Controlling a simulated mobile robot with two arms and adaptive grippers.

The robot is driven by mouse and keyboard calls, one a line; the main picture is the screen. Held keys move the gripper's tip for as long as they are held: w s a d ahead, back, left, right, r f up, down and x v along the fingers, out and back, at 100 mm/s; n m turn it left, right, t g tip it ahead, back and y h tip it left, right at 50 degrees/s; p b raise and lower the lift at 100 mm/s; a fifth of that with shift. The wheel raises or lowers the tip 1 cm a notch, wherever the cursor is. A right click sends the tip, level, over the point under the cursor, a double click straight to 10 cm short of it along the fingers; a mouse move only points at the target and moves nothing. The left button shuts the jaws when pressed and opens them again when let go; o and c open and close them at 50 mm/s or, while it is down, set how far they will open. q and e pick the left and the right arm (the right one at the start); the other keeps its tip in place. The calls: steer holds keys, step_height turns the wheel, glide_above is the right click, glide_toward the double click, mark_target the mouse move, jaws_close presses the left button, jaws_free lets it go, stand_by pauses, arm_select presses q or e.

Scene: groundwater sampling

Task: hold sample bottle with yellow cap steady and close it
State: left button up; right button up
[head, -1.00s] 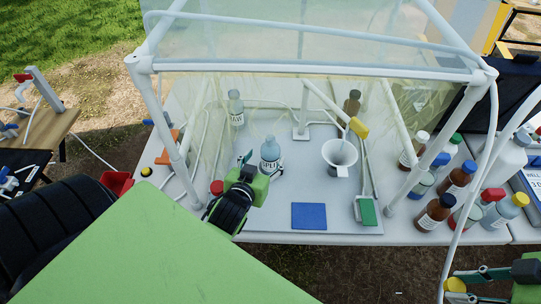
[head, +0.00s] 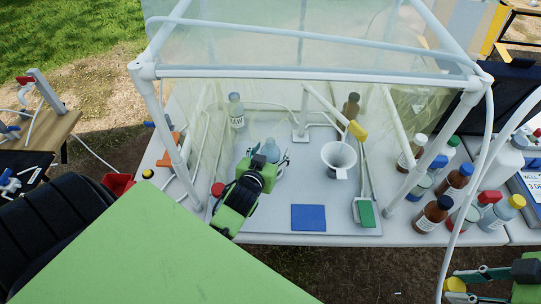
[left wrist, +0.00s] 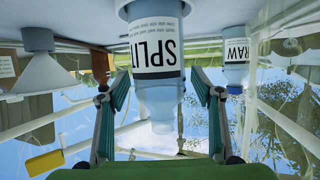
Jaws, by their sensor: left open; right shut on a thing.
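The SPLIT sample bottle (head: 270,150), pale blue and clear, stands upright on the grey board inside the frame. No yellow cap shows on its top. My left gripper (head: 267,158) is open, with one finger on either side of this bottle. In the left wrist view, which is upside down, the bottle (left wrist: 157,85) is between the two spread fingers, with gaps visible on both sides. My right gripper (head: 470,280) is at the lower right corner, shut on a small yellow cap (head: 455,285), in front of the table edge.
A RAW bottle (head: 236,112) stands behind left. A white funnel (head: 338,155), blue pad (head: 308,217) and green pad (head: 366,214) are right of the SPLIT bottle. Several capped bottles, one yellow-capped (head: 500,210), crowd the right. White posts (head: 435,155) frame the board.

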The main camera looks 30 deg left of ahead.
arm_select(q)
steer(key=shift+c, duration=0.4)
steer(key=c, duration=1.2)
steer(key=shift+c, duration=0.6)
steer(key=shift+r, duration=0.2)
